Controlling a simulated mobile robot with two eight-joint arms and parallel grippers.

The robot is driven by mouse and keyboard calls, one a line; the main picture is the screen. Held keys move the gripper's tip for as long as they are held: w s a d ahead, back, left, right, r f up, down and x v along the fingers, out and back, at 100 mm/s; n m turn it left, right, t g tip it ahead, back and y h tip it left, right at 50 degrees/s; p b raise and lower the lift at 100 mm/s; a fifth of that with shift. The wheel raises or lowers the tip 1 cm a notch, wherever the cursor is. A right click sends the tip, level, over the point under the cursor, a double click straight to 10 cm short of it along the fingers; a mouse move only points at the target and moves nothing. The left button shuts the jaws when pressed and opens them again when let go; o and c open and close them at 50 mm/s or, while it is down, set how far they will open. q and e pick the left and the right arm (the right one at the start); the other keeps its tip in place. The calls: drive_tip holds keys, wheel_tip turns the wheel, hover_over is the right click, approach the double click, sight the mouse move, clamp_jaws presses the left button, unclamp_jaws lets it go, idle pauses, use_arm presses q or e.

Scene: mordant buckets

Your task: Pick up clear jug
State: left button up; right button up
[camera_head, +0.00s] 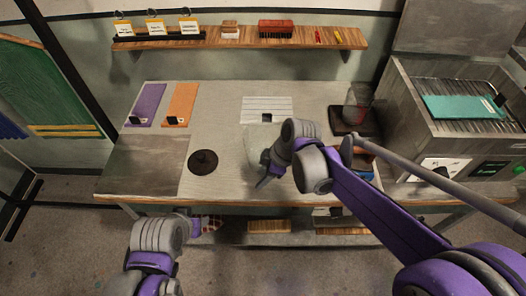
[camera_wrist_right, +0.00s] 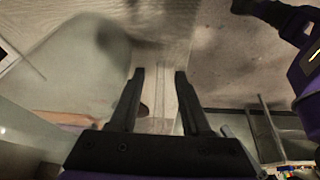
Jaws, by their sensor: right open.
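A black round lidded thing (camera_head: 203,161) stands on the table (camera_head: 225,110) at left. Purple (camera_head: 149,103) and orange (camera_head: 181,102) sheets lie behind it. A pale translucent patch (camera_head: 258,143) lies near my right gripper. A grey unit (camera_head: 440,82) borders the right side.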

clamp_jaws()
idle(1.4)
